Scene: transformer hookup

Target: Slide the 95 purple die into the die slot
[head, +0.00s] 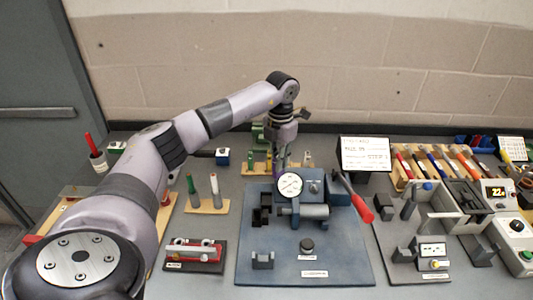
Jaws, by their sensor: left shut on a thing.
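My left gripper (281,160) reaches over from the left and points down just behind the round dial gauge of the press (315,262). It is shut on a small purple piece, which looks like the 95 purple die; the fingers and the gauge hide most of it. The press has a blue-grey base plate, a white gauge (290,185) and a red-handled lever (361,207). Dark stepped blocks (262,211) stand left of the gauge. I cannot tell clearly which opening is the die slot. My right gripper is out of view.
A white card (365,154) stands behind the press at right. Another grey fixture (430,250) and coloured-handled tools (432,163) crowd the right. The press plate's front is mostly clear.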

